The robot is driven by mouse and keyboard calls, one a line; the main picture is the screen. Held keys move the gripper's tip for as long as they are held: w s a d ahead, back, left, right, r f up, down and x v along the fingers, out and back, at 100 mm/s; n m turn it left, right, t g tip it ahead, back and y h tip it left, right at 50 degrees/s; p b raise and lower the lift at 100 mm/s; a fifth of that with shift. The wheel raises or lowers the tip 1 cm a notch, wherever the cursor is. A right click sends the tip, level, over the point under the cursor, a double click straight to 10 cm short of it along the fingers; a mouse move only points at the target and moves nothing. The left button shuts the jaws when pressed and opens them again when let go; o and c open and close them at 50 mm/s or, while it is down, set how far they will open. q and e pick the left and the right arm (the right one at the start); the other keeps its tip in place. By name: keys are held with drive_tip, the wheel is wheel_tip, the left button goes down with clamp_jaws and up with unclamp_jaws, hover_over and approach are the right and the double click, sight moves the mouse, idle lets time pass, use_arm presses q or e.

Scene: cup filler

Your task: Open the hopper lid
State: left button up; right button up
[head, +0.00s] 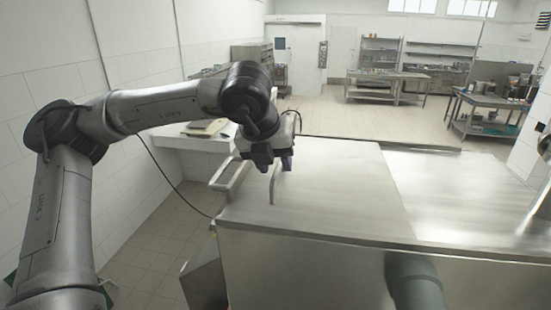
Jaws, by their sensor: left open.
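The hopper lid (330,190) looks like the flat steel panel on top of the large metal machine, and it lies level. A thin upright handle (273,187) stands near its left edge. My left gripper (275,166) points down over this handle, with its fingers open. The handle's top is hidden at the fingers, so I cannot tell if they touch it. My right gripper is out of view.
A bent steel rail (231,178) projects from the machine's left side, close to my left gripper. A white ledge (185,141) is against the left wall. The steel top (455,185) right of the lid is clear. Tables and shelves stand far back.

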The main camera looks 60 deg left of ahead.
use_arm(q)
drive_tip(key=shift+w+f, duration=0.1)
drive_tip(key=shift+f, duration=0.15)
clamp_jaws()
idle(0.3)
